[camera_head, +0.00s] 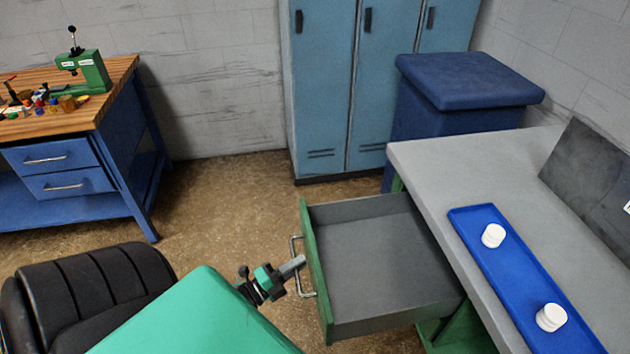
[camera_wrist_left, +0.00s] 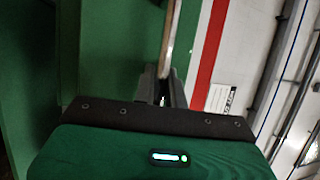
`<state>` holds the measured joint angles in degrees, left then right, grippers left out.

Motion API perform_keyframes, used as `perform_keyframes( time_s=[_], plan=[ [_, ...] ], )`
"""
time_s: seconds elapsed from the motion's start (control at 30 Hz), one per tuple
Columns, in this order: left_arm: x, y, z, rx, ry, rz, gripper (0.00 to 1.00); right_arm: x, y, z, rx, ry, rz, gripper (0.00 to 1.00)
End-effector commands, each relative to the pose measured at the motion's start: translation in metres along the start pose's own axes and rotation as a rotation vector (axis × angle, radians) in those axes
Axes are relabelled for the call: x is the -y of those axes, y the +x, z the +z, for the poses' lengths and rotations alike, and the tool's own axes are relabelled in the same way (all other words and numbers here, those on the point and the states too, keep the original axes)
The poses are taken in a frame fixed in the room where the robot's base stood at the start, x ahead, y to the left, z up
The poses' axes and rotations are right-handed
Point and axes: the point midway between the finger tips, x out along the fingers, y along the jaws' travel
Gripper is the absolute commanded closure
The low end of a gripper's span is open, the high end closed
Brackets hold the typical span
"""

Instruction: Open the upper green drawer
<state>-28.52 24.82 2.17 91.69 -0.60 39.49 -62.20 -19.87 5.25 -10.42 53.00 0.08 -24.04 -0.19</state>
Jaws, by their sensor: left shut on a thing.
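The upper green drawer (camera_head: 318,262) stands far out of the grey-topped workbench (camera_head: 440,160), and its grey inside (camera_head: 375,255) is empty. Its metal handle (camera_head: 306,292) is on the green front, facing left. My left gripper (camera_head: 296,266) is at this handle and shut on it. In the left wrist view, the gripper's dark fingers (camera_wrist_left: 162,88) close around the handle bar (camera_wrist_left: 169,40), with the green drawer front (camera_wrist_left: 110,45) behind. My right gripper is not in view.
A blue tray (camera_head: 515,275) with white round pieces lies on the workbench. A blue cabinet (camera_head: 455,120) stands behind it, and blue lockers (camera_head: 325,80) line the wall. A black chair (camera_head: 90,290) is at lower left. A wooden-topped blue bench (camera_head: 110,90) is at upper left. Floor between is clear.

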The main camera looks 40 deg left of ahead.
Motion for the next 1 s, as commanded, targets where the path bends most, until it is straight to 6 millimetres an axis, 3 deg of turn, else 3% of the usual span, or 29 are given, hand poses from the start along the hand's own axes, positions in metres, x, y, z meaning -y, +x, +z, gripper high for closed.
perform_keyframes(
  time_s=[0.5,0.53,0.63,1.0],
  plan=[
    [0.001,-0.01,0.004,0.001,0.0,0.002,1.0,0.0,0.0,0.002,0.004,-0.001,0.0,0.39],
    [0.001,-0.01,0.004,0.001,0.0,0.002,0.84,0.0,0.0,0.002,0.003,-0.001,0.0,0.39],
    [0.001,-0.01,0.004,0.001,0.0,0.001,0.66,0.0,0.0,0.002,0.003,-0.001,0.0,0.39],
    [0.001,-0.014,0.004,0.001,0.0,0.001,0.66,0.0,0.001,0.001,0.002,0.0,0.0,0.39]
  ],
)
